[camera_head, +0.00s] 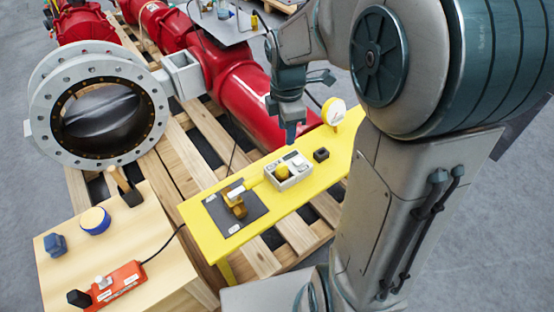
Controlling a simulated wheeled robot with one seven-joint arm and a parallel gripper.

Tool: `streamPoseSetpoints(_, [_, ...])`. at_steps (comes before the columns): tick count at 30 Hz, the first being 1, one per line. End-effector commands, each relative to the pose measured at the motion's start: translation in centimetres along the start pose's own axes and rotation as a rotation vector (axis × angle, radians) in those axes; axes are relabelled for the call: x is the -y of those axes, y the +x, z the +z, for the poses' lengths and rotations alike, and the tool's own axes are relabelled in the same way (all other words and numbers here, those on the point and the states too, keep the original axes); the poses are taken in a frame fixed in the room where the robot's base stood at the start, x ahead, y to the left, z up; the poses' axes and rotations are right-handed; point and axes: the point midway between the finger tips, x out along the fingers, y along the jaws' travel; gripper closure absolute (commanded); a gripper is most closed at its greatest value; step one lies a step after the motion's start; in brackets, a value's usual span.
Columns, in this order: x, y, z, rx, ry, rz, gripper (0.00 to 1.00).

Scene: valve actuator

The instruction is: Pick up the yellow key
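My gripper (290,128) points down above the far edge of the yellow table (215,238), apart from the things on it; the view does not show whether its fingers are open. No clear key shape can be made out. A yellow knob-like piece (282,172) sits at the left part of a grey-white box (297,168) on the table. A yellow round piece with a pale face (334,111) stands at the table's far right end. A brass fitting with a white top (237,200) stands on a dark mat (222,211). Which piece is the key cannot be told.
A small black block (320,154) lies right of the box. Red pipes (255,97) and a large flanged valve (98,108) lie behind on pallets.

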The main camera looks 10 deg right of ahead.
Motion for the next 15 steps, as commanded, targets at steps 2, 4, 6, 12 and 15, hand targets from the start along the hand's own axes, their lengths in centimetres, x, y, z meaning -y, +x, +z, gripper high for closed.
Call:
streamPoseSetpoints(2, [-1.0,2.2,0.1,-0.008,-0.109,-0.016,0.60])
streamPoseSetpoints(4, [-1.6,3.2,0.1,-0.014,-0.195,-0.025,0.60])
streamPoseSetpoints(6, [-2.1,3.9,0.1,-0.020,-0.261,-0.030,0.60])
streamPoseSetpoints(12, [-2.7,5.3,0.1,-0.028,-0.350,-0.038,0.60])
streamPoseSetpoints(15, [-2.6,6.9,0.1,-0.030,-0.356,-0.041,0.60])
